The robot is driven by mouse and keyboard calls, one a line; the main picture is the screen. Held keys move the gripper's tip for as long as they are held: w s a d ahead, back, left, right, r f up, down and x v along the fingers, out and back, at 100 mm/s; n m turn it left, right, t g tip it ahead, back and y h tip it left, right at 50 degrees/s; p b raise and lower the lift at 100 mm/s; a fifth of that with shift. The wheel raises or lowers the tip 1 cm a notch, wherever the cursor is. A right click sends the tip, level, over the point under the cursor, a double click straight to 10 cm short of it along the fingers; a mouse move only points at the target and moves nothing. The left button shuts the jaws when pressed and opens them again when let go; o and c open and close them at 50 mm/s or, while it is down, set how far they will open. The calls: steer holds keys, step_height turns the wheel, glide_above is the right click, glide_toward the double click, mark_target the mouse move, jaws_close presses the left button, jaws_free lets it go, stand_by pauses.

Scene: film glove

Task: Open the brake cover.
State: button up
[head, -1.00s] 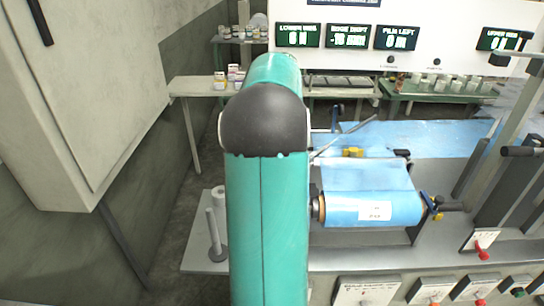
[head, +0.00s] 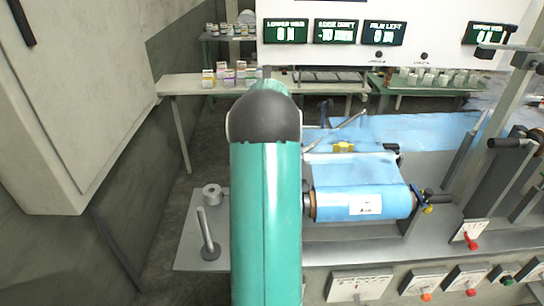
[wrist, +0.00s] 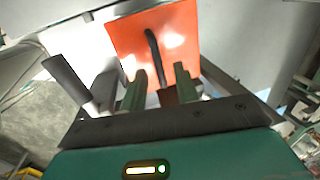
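In the wrist view an orange-red panel (wrist: 182,42), which I take to be the brake cover, stands in front of my gripper. A dark curved bar (wrist: 152,48), probably its handle, runs down its face toward the gap between my fingers. My gripper (wrist: 160,84) is open, its two green fingers apart on either side of the bar's lower end. I cannot tell whether they touch it. In the head view my teal arm hides the gripper and the panel.
In the head view a blue film roll (head: 362,204) sits on the machine right of my arm. A panel with knobs (head: 425,284) runs along the front. A grey cabinet (head: 75,100) stands at left. A spindle (head: 207,235) stands left of my arm.

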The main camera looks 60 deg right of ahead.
jaws_close()
steer(key=shift+w+d, duration=0.15)
steer(key=shift+w, duration=0.05)
